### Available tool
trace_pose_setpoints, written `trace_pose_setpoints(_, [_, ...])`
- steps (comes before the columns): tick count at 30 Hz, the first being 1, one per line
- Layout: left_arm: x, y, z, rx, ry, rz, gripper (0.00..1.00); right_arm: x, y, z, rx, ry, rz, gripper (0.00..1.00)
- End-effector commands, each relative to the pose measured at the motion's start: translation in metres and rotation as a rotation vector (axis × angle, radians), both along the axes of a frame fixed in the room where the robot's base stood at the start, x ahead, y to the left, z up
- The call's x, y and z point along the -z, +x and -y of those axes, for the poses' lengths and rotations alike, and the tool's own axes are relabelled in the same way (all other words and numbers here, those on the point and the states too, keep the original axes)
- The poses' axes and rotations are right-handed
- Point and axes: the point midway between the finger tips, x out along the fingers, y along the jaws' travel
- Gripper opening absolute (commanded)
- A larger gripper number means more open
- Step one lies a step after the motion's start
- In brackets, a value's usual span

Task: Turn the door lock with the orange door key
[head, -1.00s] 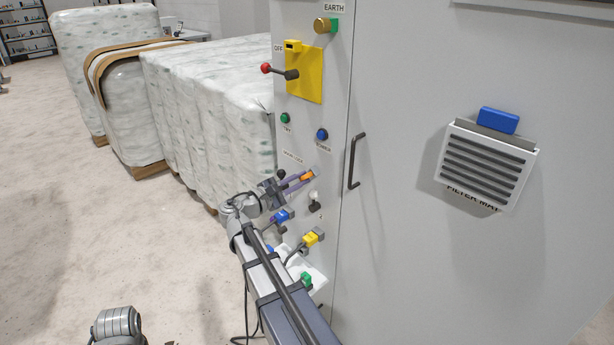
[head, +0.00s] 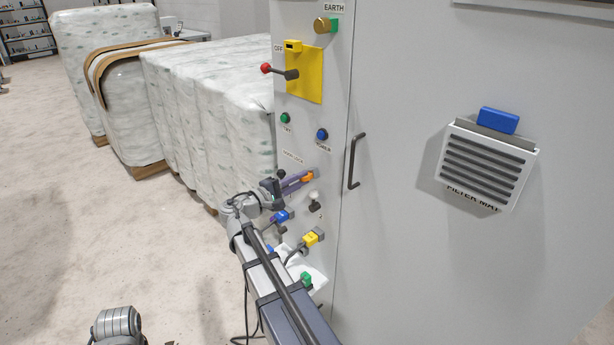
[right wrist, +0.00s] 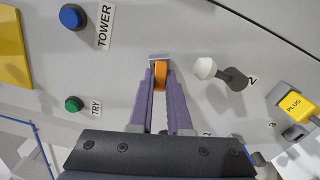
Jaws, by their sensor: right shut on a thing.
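The orange door key (head: 308,177) is between the purple fingers of my right gripper (head: 304,178), close against the grey cabinet panel. In the right wrist view the key (right wrist: 160,75) sits upright between the fingertips, its far end at a small grey metal piece (right wrist: 159,58) on the panel, which looks like the door lock. The lock is mostly hidden behind the key and fingers, so I cannot tell how deep the key sits. My right gripper is shut on the key. My left gripper is out of the head view.
A white-knobbed lever (head: 315,201) sticks out close beside the key. Blue (head: 282,216) and yellow (head: 312,238) plugs are below. Green (head: 285,118) and blue (head: 322,134) buttons and a red-knobbed switch (head: 266,69) are above. A door handle (head: 355,161) is to the right.

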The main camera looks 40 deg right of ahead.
Motion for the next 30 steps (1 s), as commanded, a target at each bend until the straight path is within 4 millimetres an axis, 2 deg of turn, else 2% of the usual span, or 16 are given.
trace_pose_setpoints(6, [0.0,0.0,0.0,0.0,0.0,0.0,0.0,0.0,0.0,0.0,0.0,0.002,0.022,0.0])
trace_pose_setpoints(15, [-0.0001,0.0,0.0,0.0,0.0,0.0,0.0,-0.0001,-0.0001,0.0,0.0,0.023,0.302,0.0])
trace_pose_setpoints(16, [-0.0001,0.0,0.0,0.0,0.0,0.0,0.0,-0.0001,-0.0001,0.0,0.0,0.023,0.297,0.2])
trace_pose_setpoints(24, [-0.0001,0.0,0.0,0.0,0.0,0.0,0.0,-0.0001,0.0,0.0,0.0,0.022,0.293,0.5])
trace_pose_setpoints(30, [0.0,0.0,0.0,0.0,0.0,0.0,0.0,0.0,0.0,0.0,0.0,0.022,0.292,0.51])
